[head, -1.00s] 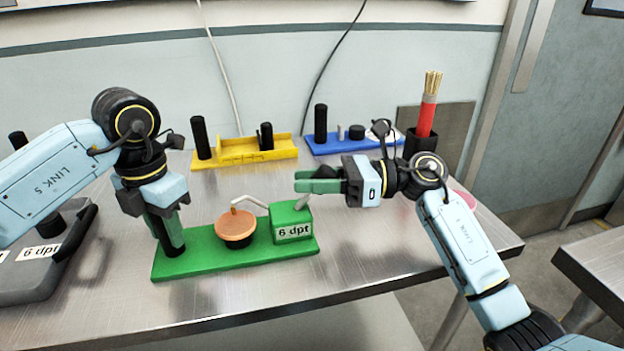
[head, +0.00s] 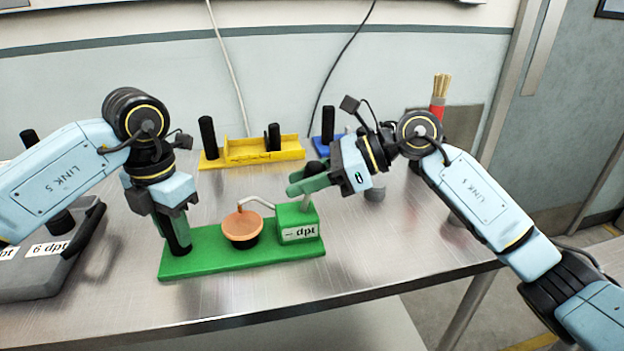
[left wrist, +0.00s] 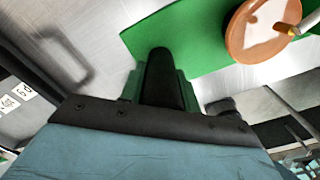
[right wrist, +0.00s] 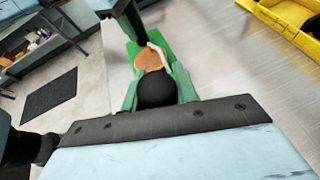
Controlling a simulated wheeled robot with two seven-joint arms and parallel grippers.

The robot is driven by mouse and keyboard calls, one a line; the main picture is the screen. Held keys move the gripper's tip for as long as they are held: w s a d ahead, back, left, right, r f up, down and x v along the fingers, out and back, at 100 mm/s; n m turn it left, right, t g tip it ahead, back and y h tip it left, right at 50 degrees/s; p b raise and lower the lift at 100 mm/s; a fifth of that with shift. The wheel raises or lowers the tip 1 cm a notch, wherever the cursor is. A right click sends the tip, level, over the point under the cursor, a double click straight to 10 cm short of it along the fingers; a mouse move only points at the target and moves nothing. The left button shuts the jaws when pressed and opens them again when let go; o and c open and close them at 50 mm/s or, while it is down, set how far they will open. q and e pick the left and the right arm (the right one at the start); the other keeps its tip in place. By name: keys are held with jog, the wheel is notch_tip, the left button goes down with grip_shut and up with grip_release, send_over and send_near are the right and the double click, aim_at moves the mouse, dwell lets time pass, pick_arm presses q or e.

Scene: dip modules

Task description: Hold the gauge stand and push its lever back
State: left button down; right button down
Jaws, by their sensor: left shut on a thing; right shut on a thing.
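The green gauge stand (head: 210,264) lies flat on the metal table. It carries an orange dish (head: 242,226), a bent pale tube and a green box (head: 298,222) whose label reads "- dpt". My left gripper (head: 178,228) is shut around the black post (head: 181,245) at the stand's left end; the post also shows between the fingers in the left wrist view (left wrist: 162,80). My right gripper (head: 308,182) is shut on the lever above the box. The lever's round black knob (right wrist: 157,89) sits between the fingers in the right wrist view; its pale rod (head: 306,199) is mostly hidden.
A yellow stand (head: 262,152) and a partly hidden blue stand (head: 322,142) are at the back. A red holder of sticks (head: 437,108) is behind my right arm. A grey stand (head: 35,275) is at the left. The table's front is clear.

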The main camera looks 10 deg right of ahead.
jog(key=shift+a+h, duration=0.8)
jog(key=shift+h, duration=0.6)
jog(key=shift+f, duration=0.1)
jog(key=c, duration=1.1)
grip_release()
jog(key=shift+o, duration=0.2)
jog(key=v, duration=1.2)
jog(key=shift+w, duration=0.15)
